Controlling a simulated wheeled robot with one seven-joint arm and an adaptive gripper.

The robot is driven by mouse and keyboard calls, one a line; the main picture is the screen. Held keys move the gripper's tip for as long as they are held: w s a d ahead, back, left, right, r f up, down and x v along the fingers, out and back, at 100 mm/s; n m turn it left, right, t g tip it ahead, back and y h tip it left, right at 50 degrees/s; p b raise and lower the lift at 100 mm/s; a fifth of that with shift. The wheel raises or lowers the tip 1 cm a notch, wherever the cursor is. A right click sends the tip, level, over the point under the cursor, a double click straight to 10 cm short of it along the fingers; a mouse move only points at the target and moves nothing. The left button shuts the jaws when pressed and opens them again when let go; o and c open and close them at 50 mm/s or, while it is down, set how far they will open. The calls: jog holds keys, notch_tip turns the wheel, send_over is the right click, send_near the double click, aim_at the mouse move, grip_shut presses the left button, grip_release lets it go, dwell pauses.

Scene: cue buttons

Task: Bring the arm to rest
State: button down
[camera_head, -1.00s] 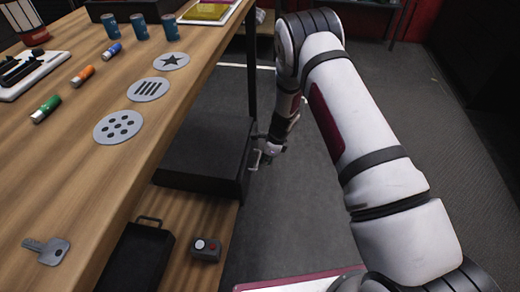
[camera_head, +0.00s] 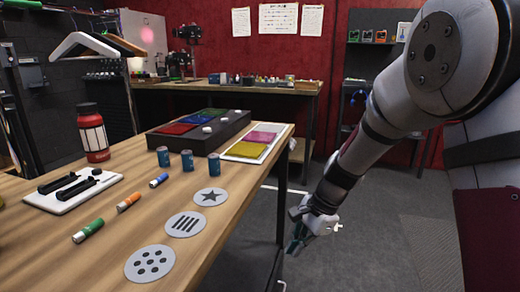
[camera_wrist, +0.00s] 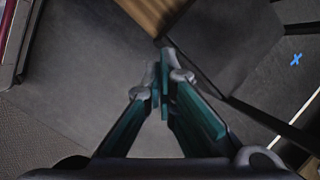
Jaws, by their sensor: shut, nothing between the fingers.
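My arm (camera_head: 372,128) comes in from the right in the head view and reaches down beside the table. My gripper (camera_head: 293,247) hangs off the table's right edge, pointing down over the floor, touching nothing that I can see. In the wrist view, the two fingers of my gripper (camera_wrist: 164,92) are together with nothing between them. Below them is the dark grey floor (camera_wrist: 80,90).
The wooden table (camera_head: 105,222) fills the left. Floor (camera_head: 385,235) right of the table is clear.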

jog(key=s+d+r+n, duration=0.1)
jog(key=s+r+n, duration=0.3)
jog(key=s+r, duration=0.45)
jog(key=s+d+r+n+h, duration=0.1)
jog(key=s+d+r+n, duration=0.15)
jog(key=s, duration=0.75)
jog(key=s+d+r+n+h, duration=0.2)
jog(key=s+d+n, duration=0.1)
jog(key=s, duration=0.6)
jog(key=s+d+r+n+h, duration=0.1)
jog(key=s+d+r+n, duration=0.15)
jog(key=s, duration=0.75)
notch_tip(320, 180, up, 30)
jog(key=d+t+p, duration=0.1)
jog(key=t+p, duration=0.2)
jog(key=p, duration=2.6)
jog(key=shift+r+n+t, duration=0.25)
jog(key=shift+n+t, duration=0.05)
jog(key=shift+n, duration=0.1)
jog(key=shift+w, duration=0.1)
